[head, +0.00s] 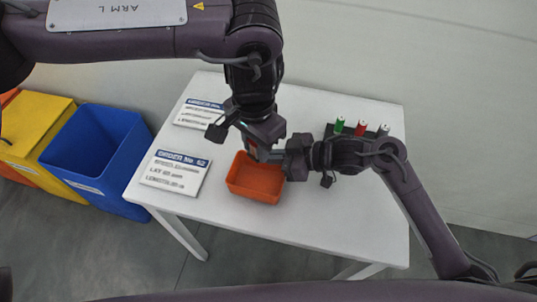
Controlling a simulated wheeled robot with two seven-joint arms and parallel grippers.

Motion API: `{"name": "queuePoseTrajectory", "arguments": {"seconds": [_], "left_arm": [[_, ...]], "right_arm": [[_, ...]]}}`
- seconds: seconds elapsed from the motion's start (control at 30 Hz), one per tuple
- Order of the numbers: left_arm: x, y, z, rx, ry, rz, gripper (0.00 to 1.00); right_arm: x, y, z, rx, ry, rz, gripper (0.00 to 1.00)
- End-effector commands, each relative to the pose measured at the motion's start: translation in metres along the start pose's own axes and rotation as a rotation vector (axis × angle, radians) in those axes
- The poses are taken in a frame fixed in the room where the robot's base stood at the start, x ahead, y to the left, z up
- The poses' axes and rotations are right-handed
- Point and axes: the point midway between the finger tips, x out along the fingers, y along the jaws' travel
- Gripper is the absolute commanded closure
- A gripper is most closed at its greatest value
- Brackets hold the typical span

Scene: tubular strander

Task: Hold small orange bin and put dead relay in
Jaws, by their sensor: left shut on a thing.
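The small orange bin (255,184) stands upright on the white table, near its middle; its inside that shows looks empty. My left gripper (259,144) points down over the bin's back edge. It is shut on a small dark-red thing (252,147), which looks like the relay and is mostly hidden by the fingers. My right gripper (280,155) comes in from the right at the bin's back right corner, close beside the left gripper. Its fingertips are hidden there, so I cannot tell whether it grips the bin's rim.
Two order cards (176,172) lie on the table's left part. A dark rack with green, red and white pieces (361,127) stands at the back right, partly behind my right arm. Blue (100,150) and yellow (38,128) bins stand left of the table. The table's front right is clear.

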Motion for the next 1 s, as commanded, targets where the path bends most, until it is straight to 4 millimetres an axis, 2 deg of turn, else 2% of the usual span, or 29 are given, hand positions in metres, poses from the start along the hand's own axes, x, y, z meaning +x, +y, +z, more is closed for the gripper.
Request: {"name": "queuePoseTrajectory", "arguments": {"seconds": [1.0], "left_arm": [[0.071,0.001,0.0,0.001,-0.001,0.002,1.0]], "right_arm": [[0.0,0.0,0.0,0.0,-0.001,0.0,1.0]]}}
